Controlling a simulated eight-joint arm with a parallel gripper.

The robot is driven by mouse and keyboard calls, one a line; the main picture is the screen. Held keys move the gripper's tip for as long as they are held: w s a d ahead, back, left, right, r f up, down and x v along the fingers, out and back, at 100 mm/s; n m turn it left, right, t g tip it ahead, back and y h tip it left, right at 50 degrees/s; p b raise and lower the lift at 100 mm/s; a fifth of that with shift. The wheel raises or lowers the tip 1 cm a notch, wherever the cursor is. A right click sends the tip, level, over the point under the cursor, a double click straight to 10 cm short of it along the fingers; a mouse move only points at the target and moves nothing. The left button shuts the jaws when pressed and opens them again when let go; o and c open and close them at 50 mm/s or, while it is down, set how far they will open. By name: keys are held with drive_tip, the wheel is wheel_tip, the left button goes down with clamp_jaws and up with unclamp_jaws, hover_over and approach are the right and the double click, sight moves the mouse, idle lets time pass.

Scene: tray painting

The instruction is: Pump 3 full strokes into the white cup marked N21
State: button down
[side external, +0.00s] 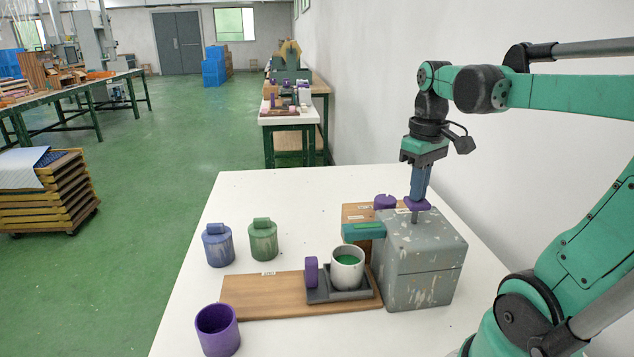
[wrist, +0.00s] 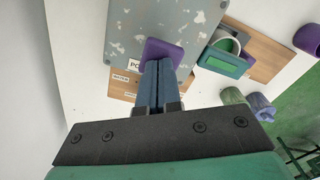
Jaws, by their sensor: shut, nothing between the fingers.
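The pump is a grey speckled box (side external: 425,262) with a purple press pad (side external: 424,207) on a short stem and a teal spout (side external: 363,231) on its left side. A white cup (side external: 347,277) with green inside stands upright in a dark tray, below and beside the spout's end. I cannot read a mark on the cup. My gripper (side external: 417,199) points down, shut and empty, with its blue fingertips at the pad. In the wrist view the fingertips (wrist: 158,64) overlap the pad (wrist: 168,48); whether they press on it I cannot tell. The spout (wrist: 223,63) partly covers the cup there.
The dark tray (side external: 319,297) has a purple upright handle and sits on a wooden board (side external: 260,299) with a small label. A blue lidded jar (side external: 218,247), a green lidded jar (side external: 263,242) and an open purple cup (side external: 217,334) stand to the left. The table's back left is clear.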

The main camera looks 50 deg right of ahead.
drive_tip(key=shift+r, duration=1.3)
drive_tip(key=shift+r, duration=2.5)
drive_tip(key=w+a+f+t, duration=0.1)
drive_tip(key=w+a+f, duration=0.1)
drive_tip(key=w+a+f+n+t, duration=0.1)
drive_tip(key=a+f, duration=0.1)
drive_tip(key=a, duration=0.1)
drive_tip(key=w+a+f+t+h, duration=0.1)
drive_tip(key=w+a+f, duration=0.1)
drive_tip(key=a+f, duration=0.1)
drive_tip(key=shift+w+a+n+t, duration=0.25)
drive_tip(key=shift+w+n+t, duration=0.1)
drive_tip(key=shift+n+t, duration=0.05)
drive_tip(key=w+a+f+n+t+y, duration=0.1)
drive_tip(key=a+f+t, duration=0.2)
drive_tip(key=a, duration=0.4)
drive_tip(key=shift+a+f, duration=0.3)
drive_tip(key=shift+f, duration=0.45)
